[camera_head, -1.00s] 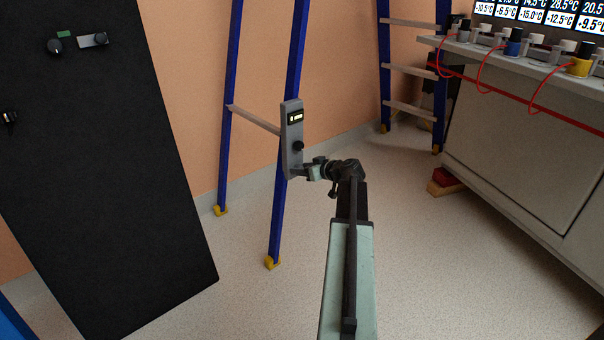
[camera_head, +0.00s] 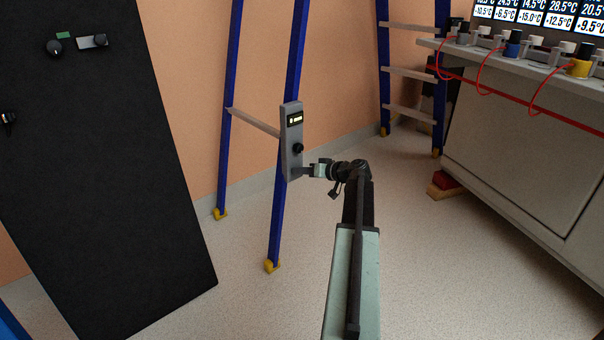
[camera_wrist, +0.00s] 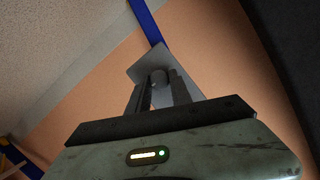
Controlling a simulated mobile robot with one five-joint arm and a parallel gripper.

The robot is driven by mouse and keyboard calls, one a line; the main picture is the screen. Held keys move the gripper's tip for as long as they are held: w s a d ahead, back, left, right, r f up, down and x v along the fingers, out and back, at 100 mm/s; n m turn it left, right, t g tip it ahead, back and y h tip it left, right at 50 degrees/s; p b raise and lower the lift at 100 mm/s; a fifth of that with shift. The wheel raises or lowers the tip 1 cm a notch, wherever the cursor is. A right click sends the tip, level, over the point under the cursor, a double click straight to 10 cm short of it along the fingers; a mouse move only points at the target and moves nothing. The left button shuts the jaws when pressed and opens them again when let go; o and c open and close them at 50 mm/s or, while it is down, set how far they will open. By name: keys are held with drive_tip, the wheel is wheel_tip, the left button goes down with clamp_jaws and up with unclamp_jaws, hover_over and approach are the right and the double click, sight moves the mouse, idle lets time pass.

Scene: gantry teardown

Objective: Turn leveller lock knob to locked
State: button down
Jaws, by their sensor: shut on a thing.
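My gripper (camera_head: 304,172) comes from the right and meets the plate's lower part, below the black knob. In the wrist view, my gripper's two fingers (camera_wrist: 158,82) are closed around a grey round knob (camera_wrist: 158,75) in front of the plate (camera_wrist: 147,62). In the head view my gripper hides this grey knob. Its turn position and any label cannot be read.
A black panel (camera_head: 100,190) with knobs stands at the left. A second blue ladder (camera_head: 385,80) stands at the back. A bench (camera_head: 520,170) with red cables and coloured caps is at the right. The floor between is clear.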

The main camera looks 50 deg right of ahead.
drive_tip(key=c, duration=1.2)
unclamp_jaws()
drive_tip(key=shift+o, duration=0.2)
drive_tip(key=shift+s+r, duration=0.1)
drive_tip(key=p+v, duration=0.2)
drive_tip(key=v, duration=0.5)
drive_tip(key=shift+s+p, duration=0.25)
drive_tip(key=shift+p, duration=0.1)
